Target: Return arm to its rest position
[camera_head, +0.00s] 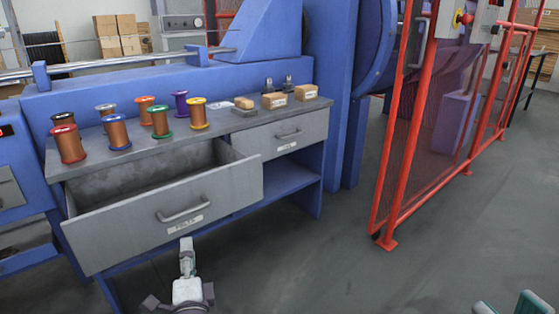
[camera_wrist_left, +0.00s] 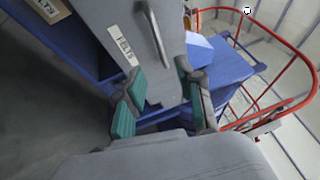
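My left gripper (camera_head: 187,262) is low in front of the pulled-out grey drawer (camera_head: 165,215), just below its handle (camera_head: 182,214) and label. In the left wrist view its teal-padded fingers (camera_wrist_left: 159,88) stand apart with nothing between them. The drawer front and handle (camera_wrist_left: 155,32) lie beyond them; the handle is not gripped. I cannot tell the exact gap to the drawer. Teal fingertips of my right gripper (camera_head: 508,306) show apart at the bottom right edge; the rest of that arm is out of view.
Several coloured spools (camera_head: 115,130) and small boxes (camera_head: 274,100) stand on the grey worktop (camera_head: 232,121). A second drawer (camera_head: 280,136) is shut. A red mesh fence (camera_head: 385,200) stands right. The floor (camera_head: 300,260) between is clear.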

